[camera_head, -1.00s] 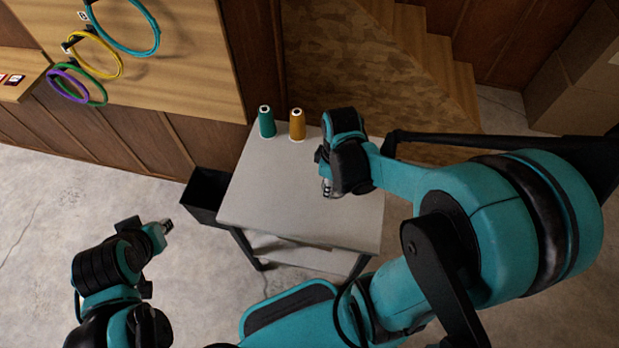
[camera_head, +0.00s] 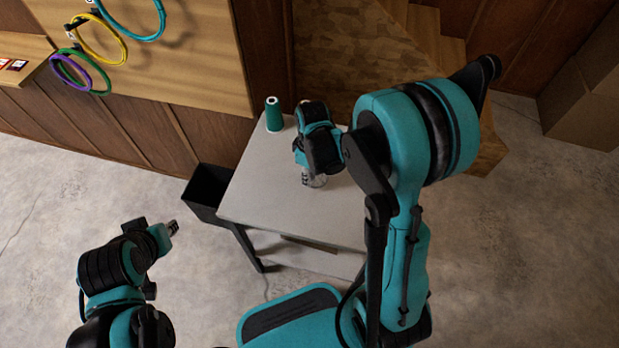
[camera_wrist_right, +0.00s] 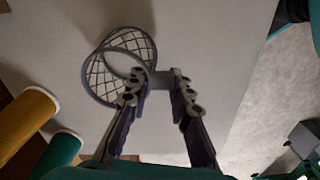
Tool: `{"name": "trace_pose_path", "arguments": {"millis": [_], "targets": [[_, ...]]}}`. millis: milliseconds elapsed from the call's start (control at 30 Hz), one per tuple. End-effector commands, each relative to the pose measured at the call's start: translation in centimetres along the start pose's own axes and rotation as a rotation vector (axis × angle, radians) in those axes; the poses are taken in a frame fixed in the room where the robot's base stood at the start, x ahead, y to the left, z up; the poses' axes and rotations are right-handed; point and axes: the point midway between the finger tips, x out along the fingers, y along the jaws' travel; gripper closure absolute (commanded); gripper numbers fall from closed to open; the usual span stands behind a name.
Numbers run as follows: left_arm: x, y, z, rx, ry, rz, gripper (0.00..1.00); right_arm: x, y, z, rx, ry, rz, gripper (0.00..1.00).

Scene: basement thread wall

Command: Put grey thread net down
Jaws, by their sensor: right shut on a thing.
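My right gripper (camera_head: 309,180) is shut on this tab over the white table top (camera_head: 265,187). In the head view only a little of the net (camera_head: 318,182) shows below the gripper. I cannot tell whether the net touches the table. My left gripper (camera_head: 172,228) hangs left of the table, away from the net; its jaws are too small to read.
A teal thread spool (camera_head: 273,116) stands at the table's back edge. An orange spool (camera_wrist_right: 24,122) shows beside the teal one in the wrist view. A black bin (camera_head: 206,189) is left of the table. Yellow, green, purple and blue rings (camera_head: 130,38) hang on the wall board.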

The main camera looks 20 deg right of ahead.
Motion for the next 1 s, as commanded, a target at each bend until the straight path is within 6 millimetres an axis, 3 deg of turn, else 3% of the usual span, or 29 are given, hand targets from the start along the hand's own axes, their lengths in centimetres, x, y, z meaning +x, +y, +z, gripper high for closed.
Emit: {"name": "trace_pose_path", "arguments": {"millis": [333,367,400,433,767,867,1000], "targets": [[0.3,0.0,0.2,0.000,0.000,0.000,0.74,0.4,0.0,0.0,0.000,0.000,0.000,0.91],[0.2,0.0,0.1,0.000,0.000,0.000,0.74,0.2,0.0,0.0,0.000,0.000,0.000,0.72],[0.2,0.0,0.1,0.000,0.000,0.000,0.74,0.2,0.0,0.0,0.000,0.000,0.000,0.62],[0.2,0.0,0.1,0.000,0.000,0.000,0.74,0.2,0.0,0.0,0.000,0.000,0.000,0.59],[0.0,0.0,-0.1,0.000,0.000,0.000,0.74,-0.1,0.0,0.0,0.000,0.000,0.000,0.59],[-0.5,0.0,-0.4,0.000,0.000,0.000,0.74,-1.1,0.0,0.0,0.000,0.000,0.000,0.59],[-1.6,0.0,-1.1,0.000,0.000,0.000,0.74,-4.0,0.0,0.1,0.000,0.000,0.000,0.59]]}}
